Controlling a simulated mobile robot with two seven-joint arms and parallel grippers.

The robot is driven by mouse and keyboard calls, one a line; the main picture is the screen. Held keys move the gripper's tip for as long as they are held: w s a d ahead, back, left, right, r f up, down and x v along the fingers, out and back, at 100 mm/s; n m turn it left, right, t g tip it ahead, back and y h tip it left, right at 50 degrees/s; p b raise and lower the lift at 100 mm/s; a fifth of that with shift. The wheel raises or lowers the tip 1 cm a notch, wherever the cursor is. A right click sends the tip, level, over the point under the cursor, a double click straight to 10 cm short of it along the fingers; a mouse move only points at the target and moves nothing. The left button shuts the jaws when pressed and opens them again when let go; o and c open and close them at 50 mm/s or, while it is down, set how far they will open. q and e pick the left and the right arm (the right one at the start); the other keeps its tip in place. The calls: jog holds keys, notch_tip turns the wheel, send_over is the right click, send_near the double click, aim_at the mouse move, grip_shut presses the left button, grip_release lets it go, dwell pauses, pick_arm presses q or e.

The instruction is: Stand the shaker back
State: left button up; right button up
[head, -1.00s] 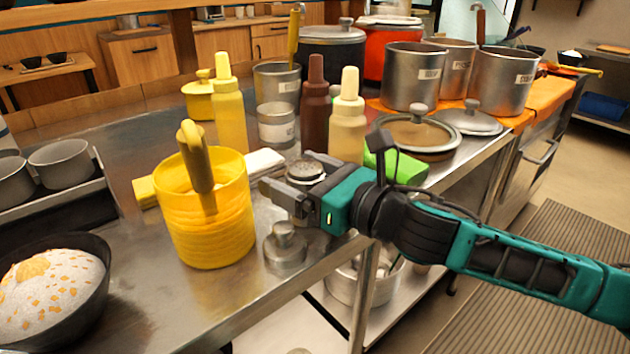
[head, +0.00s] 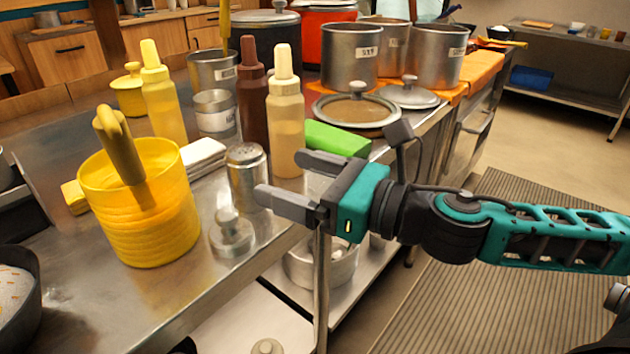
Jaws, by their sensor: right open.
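The metal shaker (head: 247,178) stands upright on the steel counter (head: 190,278), with its perforated cap on top. It is behind and left of my right gripper (head: 278,182), between the folded white cloth and the pale sauce bottle. My right gripper is open and empty, its fingers pointing left near the counter's edge. The fingers appear apart from the shaker, with the nearer fingertip just in front of its lower right side. My left gripper is not in view.
A yellow tub (head: 140,215) with a handled tool stands left. A small metal lidded piece (head: 232,235) sits in front of the shaker. Sauce bottles (head: 285,120) and a green block (head: 337,139) are close behind the gripper. Pots (head: 350,58) stand at the back.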

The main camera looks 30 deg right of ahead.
jog(key=p+v, duration=0.2)
jog(key=shift+s+d, duration=0.15)
jog(key=shift+s, duration=0.05)
dwell(0.6)
